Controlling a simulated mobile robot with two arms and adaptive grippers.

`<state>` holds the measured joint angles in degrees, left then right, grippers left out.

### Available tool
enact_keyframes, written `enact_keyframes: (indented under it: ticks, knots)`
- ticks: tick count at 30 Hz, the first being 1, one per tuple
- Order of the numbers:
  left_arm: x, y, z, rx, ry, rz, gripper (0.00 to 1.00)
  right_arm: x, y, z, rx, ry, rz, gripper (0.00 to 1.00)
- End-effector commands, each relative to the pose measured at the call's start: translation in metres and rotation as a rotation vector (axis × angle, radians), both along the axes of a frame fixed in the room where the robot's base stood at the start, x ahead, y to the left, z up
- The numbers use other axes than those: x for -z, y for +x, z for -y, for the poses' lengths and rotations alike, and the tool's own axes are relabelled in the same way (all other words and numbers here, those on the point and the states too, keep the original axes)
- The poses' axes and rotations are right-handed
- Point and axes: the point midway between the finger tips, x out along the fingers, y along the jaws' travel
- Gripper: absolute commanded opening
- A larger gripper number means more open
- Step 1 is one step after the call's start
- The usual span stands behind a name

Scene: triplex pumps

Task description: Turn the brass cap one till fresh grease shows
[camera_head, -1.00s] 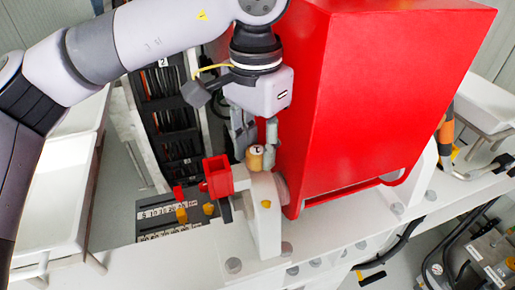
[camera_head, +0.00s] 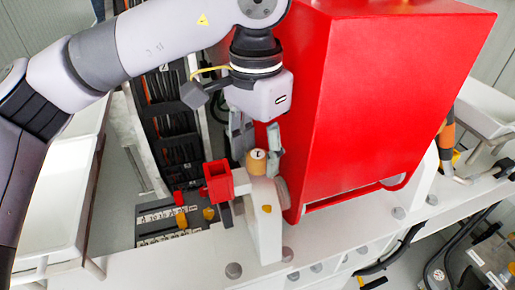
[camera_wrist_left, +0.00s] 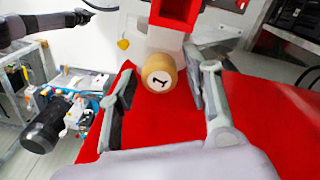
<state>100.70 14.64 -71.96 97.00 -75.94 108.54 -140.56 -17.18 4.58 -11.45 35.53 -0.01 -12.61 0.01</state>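The brass cap (camera_head: 257,161), a short round cap with a "1" on its pale end face, sits on top of the white block (camera_head: 266,225) beside the red housing. It also shows in the left wrist view (camera_wrist_left: 158,76), with the "1" tilted. My left gripper (camera_head: 256,146) points down over the cap from above. Its two grey fingers stand apart on either side of the cap, and in the left wrist view (camera_wrist_left: 165,78) gaps show between each finger and the cap. No fresh grease can be made out. My right gripper is not clearly seen.
The large red housing (camera_head: 385,95) stands close to the right of the gripper. A red square-ended part (camera_head: 218,181) juts out left of the cap. A dark box with labels and yellow knobs (camera_head: 172,218) lies lower left. White rail (camera_head: 190,262) runs below.

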Motion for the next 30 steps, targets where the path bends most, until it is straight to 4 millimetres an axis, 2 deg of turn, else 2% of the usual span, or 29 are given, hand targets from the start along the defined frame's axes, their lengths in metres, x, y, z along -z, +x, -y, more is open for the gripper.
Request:
enact_keyframes:
  ticks: [9, 13, 17, 24, 30]
  knots:
    - [0.0, 0.0, 0.0, 0.0, -0.001, 0.001, 0.5, 0.0, -0.001, 0.001, 0.0, 0.0, -0.001, 0.0]
    - [-0.008, 0.001, 0.0, -0.001, -0.001, 0.002, 0.5, 0.0, -0.001, 0.001, -0.001, -0.001, -0.001, 0.0]
    - [-0.03, 0.001, 0.001, -0.001, -0.003, 0.003, 0.5, 0.0, -0.001, 0.0, 0.0, 0.0, -0.001, 0.0]
    - [-0.083, 0.001, 0.0, -0.003, 0.0, 0.006, 0.5, 0.0, 0.0, 0.0, 0.0, 0.0, 0.0, 0.0]
    - [-0.111, 0.002, -0.001, -0.003, 0.001, 0.002, 0.5, 0.0, 0.0, 0.0, 0.0, 0.0, 0.0, 0.0]
